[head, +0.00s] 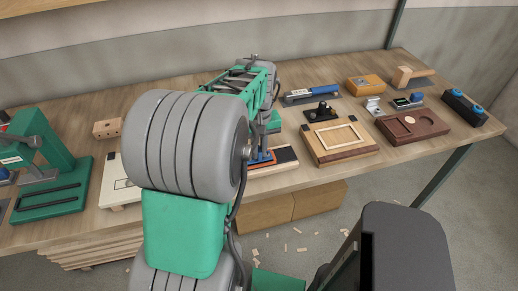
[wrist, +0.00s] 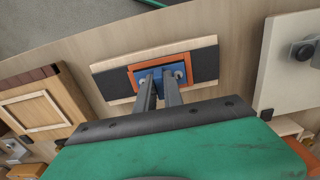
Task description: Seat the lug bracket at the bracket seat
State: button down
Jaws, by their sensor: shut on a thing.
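The lug bracket looks like a small blue piece (wrist: 159,73) with a pale round spot near each end. My gripper (wrist: 160,79) is shut on its middle in the wrist view. The blue piece lies within the outline of an orange rectangular frame (wrist: 134,90), which looks like the bracket seat. The frame is on a black board with pale wood edges (wrist: 206,62). Whether the bracket rests on the seat's floor or hovers just above it, I cannot tell. In the head view my arm hides most of this; some orange (head: 262,163) and the board's dark end (head: 284,155) show.
A wooden tray with a pale frame (head: 340,137) and a dark red-brown block (head: 412,124) stand right of the board. A cream board (head: 119,180) and a green press (head: 50,172) stand left. Little bare bench separates the fixtures; the bench's front edge is close.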

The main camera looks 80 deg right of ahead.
jog(key=shift+f, duration=0.5)
jog(key=c, duration=1.4)
grip_release()
jog(key=shift+r+p, duration=2.75)
jog(key=shift+r, duration=1.3)
